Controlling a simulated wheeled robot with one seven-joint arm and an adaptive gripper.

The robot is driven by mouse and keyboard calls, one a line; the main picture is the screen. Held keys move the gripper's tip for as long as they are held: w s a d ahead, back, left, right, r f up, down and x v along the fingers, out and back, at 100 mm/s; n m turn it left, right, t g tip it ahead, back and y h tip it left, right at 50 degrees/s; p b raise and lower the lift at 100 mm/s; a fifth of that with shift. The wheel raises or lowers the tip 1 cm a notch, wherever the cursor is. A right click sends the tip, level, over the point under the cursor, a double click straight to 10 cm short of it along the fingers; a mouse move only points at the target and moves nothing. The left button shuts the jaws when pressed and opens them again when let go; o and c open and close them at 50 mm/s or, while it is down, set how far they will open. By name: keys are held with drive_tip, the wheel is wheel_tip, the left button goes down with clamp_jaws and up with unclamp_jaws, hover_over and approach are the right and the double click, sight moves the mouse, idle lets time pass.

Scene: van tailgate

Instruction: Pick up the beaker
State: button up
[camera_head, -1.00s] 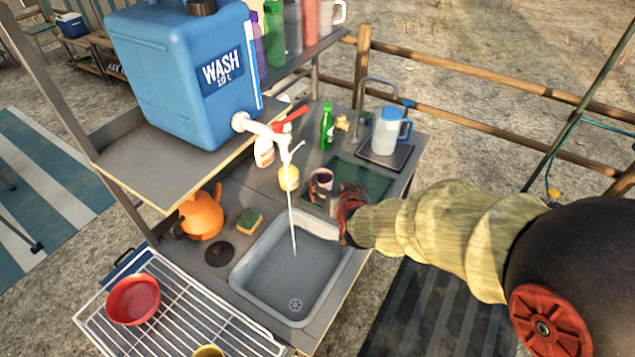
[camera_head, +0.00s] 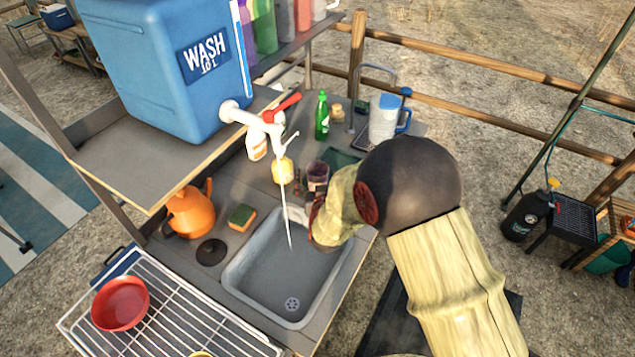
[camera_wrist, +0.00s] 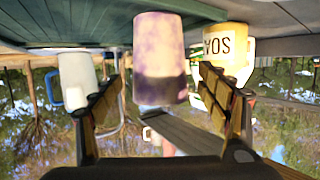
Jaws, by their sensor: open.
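The beaker (camera_head: 317,175) is a tumbler with mottled purple and pink sides and a darker band. It stands on the counter behind the sink. In the wrist view, which is upside down, the beaker (camera_wrist: 160,62) appears between the two fingers of my gripper (camera_wrist: 162,82). The fingers are spread, one on each side, with visible gaps to it. I cannot tell how far the beaker is beyond the fingertips. In the head view my arm's wrist covers most of the gripper.
A yellow lettered container (camera_wrist: 228,45) is close beside the right finger in the wrist view. A white jug with a blue handle (camera_head: 385,118) stands behind. A green bottle (camera_head: 322,115) is near. The tap (camera_head: 270,118) runs into the sink (camera_head: 265,275). An orange kettle (camera_head: 188,212) stands left.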

drive_tip(key=shift+x, duration=1)
drive_tip(key=c, duration=0.3)
drive_tip(key=c, duration=0.8)
drive_tip(key=shift+c, duration=0.7)
